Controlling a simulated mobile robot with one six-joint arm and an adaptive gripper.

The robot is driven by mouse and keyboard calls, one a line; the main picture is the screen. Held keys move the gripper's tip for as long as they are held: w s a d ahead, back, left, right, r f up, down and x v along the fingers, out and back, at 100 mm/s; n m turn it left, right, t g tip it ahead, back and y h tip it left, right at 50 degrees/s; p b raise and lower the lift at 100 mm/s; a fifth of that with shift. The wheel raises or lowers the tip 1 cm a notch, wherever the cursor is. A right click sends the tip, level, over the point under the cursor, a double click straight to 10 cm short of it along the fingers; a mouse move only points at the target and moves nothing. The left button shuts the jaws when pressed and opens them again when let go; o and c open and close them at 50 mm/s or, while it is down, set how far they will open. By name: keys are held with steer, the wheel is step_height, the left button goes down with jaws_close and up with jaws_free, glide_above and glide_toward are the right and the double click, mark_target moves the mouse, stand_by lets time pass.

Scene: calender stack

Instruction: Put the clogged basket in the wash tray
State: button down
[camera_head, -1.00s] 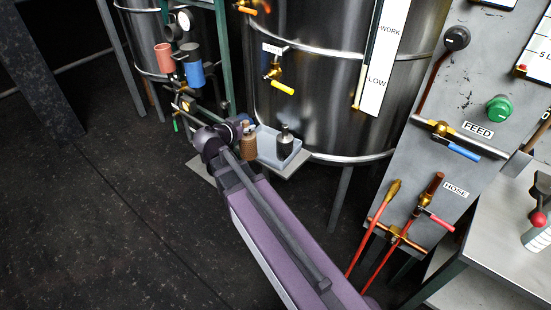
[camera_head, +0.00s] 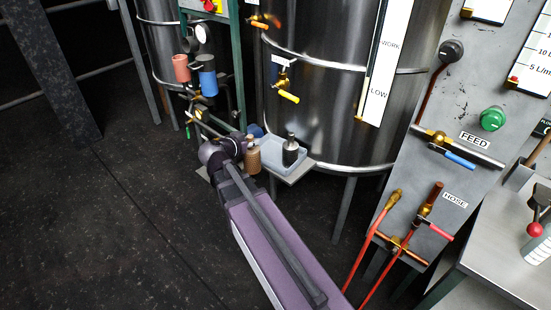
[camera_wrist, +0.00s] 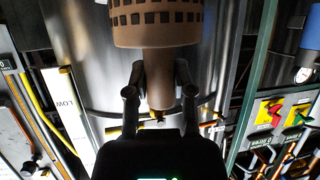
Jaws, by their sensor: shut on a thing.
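My gripper (camera_wrist: 160,88) is shut on the narrow stem of a brown basket (camera_wrist: 157,28) with rows of dark slots around its wide body. The basket's slotted end fills the top of the wrist view. In the head view the brown basket (camera_head: 253,159) hangs stem up beside the left end of a pale blue tray (camera_head: 278,165). My gripper (camera_head: 246,142) is small and partly hidden there by my arm. I cannot tell the gap between basket and tray, or whether they touch.
A black bottle-like thing (camera_head: 290,153) stands at the tray. A large steel tank (camera_head: 325,120) rises close behind it, with a yellow-handled valve (camera_head: 285,88). Red (camera_head: 181,68) and blue (camera_head: 207,82) cylinders hang to the left. Dark floor (camera_head: 100,210) is open at left.

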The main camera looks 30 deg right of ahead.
steer(key=shift+w+d, duration=0.1)
steer(key=w+d+f+b, duration=0.1)
steer(key=w+d, duration=0.9)
steer(key=d, duration=0.1)
steer(key=shift+w+d+f, duration=0.25)
steer(key=shift+w, duration=0.05)
steer(key=shift+f+b, duration=0.1)
steer(key=shift+b, duration=0.25)
steer(key=shift+f+b, duration=1.65)
steer(key=shift+f, duration=0.05)
steer(key=shift+c, duration=2.4)
jaws_free()
steer(key=shift+f, duration=0.1)
steer(key=shift+r, duration=0.2)
